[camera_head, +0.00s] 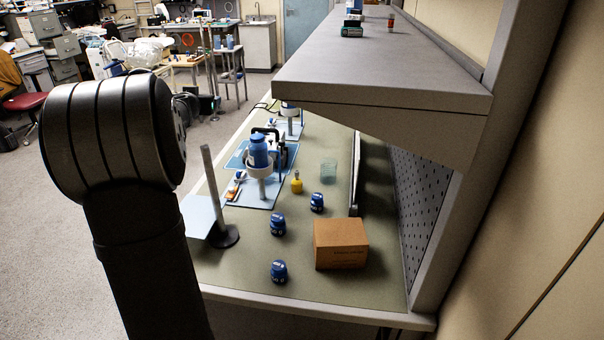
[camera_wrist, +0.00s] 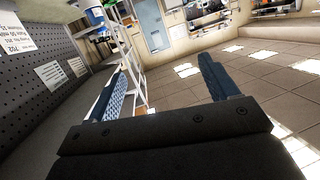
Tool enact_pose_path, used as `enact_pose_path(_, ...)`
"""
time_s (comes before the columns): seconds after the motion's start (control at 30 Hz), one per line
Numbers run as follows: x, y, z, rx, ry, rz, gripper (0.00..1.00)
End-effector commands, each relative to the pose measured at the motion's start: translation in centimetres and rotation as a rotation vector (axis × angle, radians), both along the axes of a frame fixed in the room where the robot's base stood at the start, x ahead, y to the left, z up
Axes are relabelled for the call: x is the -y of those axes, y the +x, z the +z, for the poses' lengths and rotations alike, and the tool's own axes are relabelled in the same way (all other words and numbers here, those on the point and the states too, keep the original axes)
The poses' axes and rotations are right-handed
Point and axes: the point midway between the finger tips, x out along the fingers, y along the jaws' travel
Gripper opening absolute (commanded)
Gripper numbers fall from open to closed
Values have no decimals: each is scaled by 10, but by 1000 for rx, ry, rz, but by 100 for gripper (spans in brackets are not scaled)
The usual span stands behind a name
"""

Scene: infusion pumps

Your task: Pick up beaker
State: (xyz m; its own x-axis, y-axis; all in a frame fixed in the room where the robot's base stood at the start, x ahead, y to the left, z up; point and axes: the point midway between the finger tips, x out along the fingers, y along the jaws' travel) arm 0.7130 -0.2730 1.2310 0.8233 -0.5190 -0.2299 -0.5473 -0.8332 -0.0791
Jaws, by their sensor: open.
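A clear greenish glass beaker (camera_head: 329,171) stands upright on the bench, right of the small yellow bottle. My gripper (camera_wrist: 160,85) shows in the wrist view with its two dark blue fingers wide apart and nothing between them. That view looks past the fingers at floor and room, and I cannot make out the beaker in it. In the head view my arm fills the left side, and the gripper itself is not visible there.
A cardboard box (camera_head: 340,243) and several blue-capped jars (camera_head: 278,223) stand in front of the beaker. A yellow bottle (camera_head: 297,182) and a pump stand with a blue bottle (camera_head: 259,151) are to its left. A grey shelf (camera_head: 385,75) overhangs the bench's right side.

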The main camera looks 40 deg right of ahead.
Motion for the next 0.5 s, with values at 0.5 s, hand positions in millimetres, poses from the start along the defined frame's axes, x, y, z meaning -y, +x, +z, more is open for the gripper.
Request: enact_pose_path(0.5, 228, -186, -41, -147, 74, -546, 79)
